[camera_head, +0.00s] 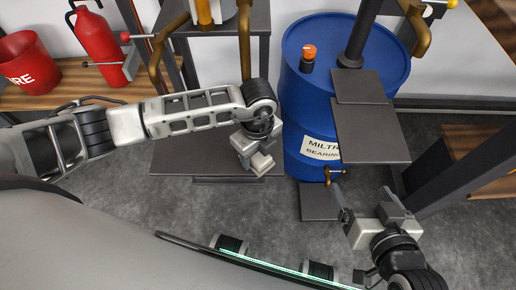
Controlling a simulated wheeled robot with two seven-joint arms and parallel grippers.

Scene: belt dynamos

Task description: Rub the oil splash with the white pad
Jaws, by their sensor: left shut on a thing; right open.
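My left gripper (257,160) is in the middle of the view, over the right end of a flat dark grey plate (195,155) and just left of the blue drum. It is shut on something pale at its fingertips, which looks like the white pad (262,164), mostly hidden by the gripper. My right gripper (365,207) is open and empty at the lower right, in front of the drum. I cannot make out the oil splash; the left gripper and arm cover part of the plate.
A red extinguisher (98,42) and red bucket (28,63) are at the far left.

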